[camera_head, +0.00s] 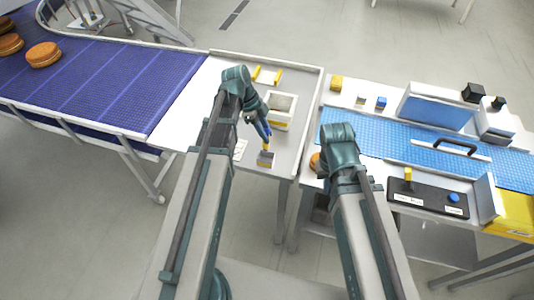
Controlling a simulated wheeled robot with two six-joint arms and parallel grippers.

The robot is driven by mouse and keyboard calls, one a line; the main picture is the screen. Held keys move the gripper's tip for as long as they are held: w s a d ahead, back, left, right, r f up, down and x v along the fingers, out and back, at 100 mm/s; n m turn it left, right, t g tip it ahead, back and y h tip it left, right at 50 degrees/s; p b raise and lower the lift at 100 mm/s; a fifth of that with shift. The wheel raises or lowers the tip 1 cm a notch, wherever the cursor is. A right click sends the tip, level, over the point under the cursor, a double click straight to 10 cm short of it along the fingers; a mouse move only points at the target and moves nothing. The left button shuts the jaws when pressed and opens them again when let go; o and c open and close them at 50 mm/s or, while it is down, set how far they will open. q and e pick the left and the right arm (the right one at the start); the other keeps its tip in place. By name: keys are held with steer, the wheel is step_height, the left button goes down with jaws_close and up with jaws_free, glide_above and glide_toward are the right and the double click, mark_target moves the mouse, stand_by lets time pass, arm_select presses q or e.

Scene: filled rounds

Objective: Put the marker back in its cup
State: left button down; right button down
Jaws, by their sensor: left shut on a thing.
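My left gripper (259,121) is over the grey-white table (229,107), shut on the blue marker (266,130). The marker is held tilted, its lower end just above or at the small grey and yellow cup (266,159). I cannot tell whether its tip is inside the cup. My left arm hides part of the gripper. My right arm reaches to the front of the right-hand bench, and its gripper is hidden behind the wrist.
A white open box (281,107) stands just behind the marker. A blue-topped bench (372,134) on the right carries a black panel (430,197) and several boxes. A purple conveyor (107,83) with round filled buns (43,54) runs at left.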

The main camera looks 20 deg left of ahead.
mark_target(266, 148)
arm_select(q)
steer(key=shift+f+b, duration=3.3)
steer(key=shift+f, duration=0.6)
steer(key=shift+f, duration=0.2)
steer(key=c, duration=0.7)
jaws_free()
steer(key=shift+r, duration=0.1)
steer(key=shift+o, duration=0.2)
steer(key=shift+r, duration=0.1)
